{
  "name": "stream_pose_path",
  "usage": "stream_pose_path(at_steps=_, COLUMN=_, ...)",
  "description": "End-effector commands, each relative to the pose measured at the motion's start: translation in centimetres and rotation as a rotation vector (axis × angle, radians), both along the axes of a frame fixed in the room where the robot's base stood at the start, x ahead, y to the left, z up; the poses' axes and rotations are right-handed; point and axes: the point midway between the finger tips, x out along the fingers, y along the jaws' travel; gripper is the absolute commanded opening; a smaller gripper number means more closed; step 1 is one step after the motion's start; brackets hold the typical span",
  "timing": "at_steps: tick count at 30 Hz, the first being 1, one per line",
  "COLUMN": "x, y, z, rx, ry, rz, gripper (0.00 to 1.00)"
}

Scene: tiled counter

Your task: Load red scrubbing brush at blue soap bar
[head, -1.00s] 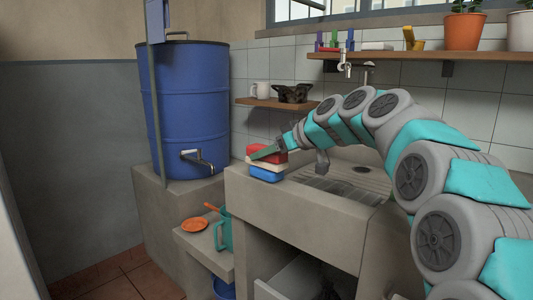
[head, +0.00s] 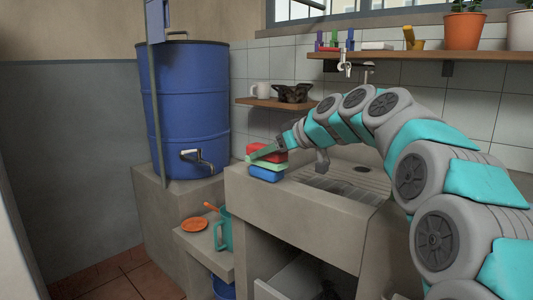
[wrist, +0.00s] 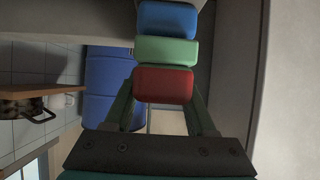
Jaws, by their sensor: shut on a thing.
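The red block, taken as the red scrubbing brush (head: 272,156), is on top of a small stack on the counter corner left of the sink. Under it is a pale green block (head: 265,164). The blue soap bar (head: 265,174) is at the bottom, on the counter. My gripper (head: 262,152) reaches the stack from the right, shut on the red block. In the wrist view the red block (wrist: 165,84) sits between the two fingers, with the green block (wrist: 166,50) and blue bar (wrist: 167,19) beyond. I cannot tell whether red and green touch.
The sink basin (head: 345,183) lies right of the stack. A blue barrel (head: 185,110) with a tap stands to the left. A wall shelf (head: 275,103) holds a mug (head: 260,89) and a dark object above. A teal pot (head: 223,232) stands on the lower ledge.

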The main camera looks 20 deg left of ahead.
Motion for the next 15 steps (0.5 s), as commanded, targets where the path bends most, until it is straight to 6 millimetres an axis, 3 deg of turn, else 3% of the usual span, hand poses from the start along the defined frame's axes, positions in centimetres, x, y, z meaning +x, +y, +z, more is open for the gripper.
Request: stream_pose_path(at_steps=15, x=0.1, y=0.0, z=4.1, rx=0.001, ry=-0.003, rz=-0.002, gripper=0.0)
